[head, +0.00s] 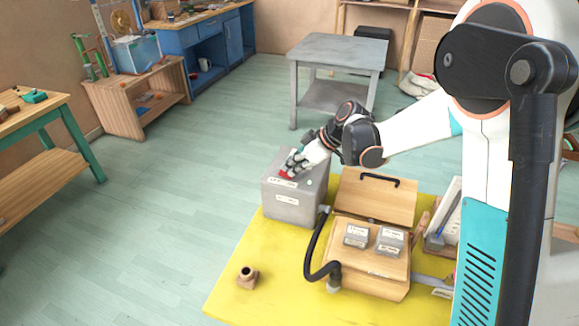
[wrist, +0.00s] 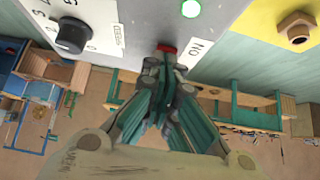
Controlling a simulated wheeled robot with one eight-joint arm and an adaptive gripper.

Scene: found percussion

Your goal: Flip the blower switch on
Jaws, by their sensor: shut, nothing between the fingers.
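The blower is a grey box (head: 291,207) at the back left corner of the yellow table in the head view. Its grey face (wrist: 135,12) fills the top of the wrist view. A red switch (wrist: 166,48) sits at the face's edge beside a white label reading ON upside down. A round lamp (wrist: 191,8) near it glows green. A black knob (wrist: 72,36) with a number scale is to the left. My gripper (wrist: 165,66) is shut and empty, its fingertips at the red switch and partly covering it. In the head view my gripper (head: 293,163) reaches down onto the box top.
A wooden box (head: 375,198) with an open lid and two small grey blocks stands right of the blower. A black hose (head: 312,245) curves between them. A brown fitting (head: 247,277) stands on the yellow tabletop (head: 285,295), whose front left is mostly clear.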

